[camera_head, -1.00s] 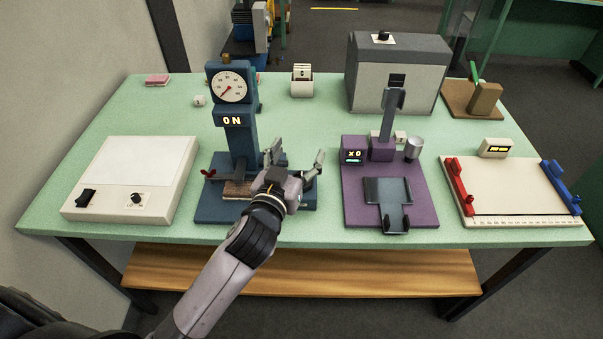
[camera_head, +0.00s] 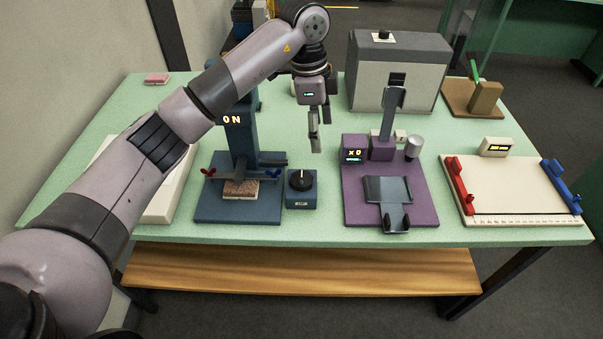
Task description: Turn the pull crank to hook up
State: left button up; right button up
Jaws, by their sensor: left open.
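A blue tester with a column (camera_head: 241,140) stands left of the middle. Its display (camera_head: 232,119) reads 0 N; my arm hides its dial. A clamp bar with a red and a blue wing nut (camera_head: 275,173) crosses above a brown sample (camera_head: 240,190). A small blue box (camera_head: 302,202) with a black knob (camera_head: 301,180) stands at its right; I cannot tell whether this knob is the pull crank. My left gripper (camera_head: 316,148) hangs open, fingers down, touching nothing visible, beyond and above the box. My right gripper is out of view.
A purple stand (camera_head: 350,200) with a dark cradle is right of the box. A grey machine (camera_head: 425,95) stands behind it. A cream board (camera_head: 510,190) with red and blue clamps lies at the right. My arm partly covers a white panel (camera_head: 162,205) at the left.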

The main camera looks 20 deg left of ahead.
pick_arm(q)
jog(key=a+r+n+y, duration=0.1)
jog(key=a+n+y, duration=0.1)
jog(key=a, duration=0.2)
jog(key=p, duration=0.4)
send_near(302, 178)
jog(key=f, duration=0.8)
jog(key=shift+w+a+f, duration=0.1)
jog(key=shift+a+f, duration=0.1)
jog(key=shift+f, duration=0.15)
jog(key=c, duration=1.2)
jog(key=shift+o, duration=0.2)
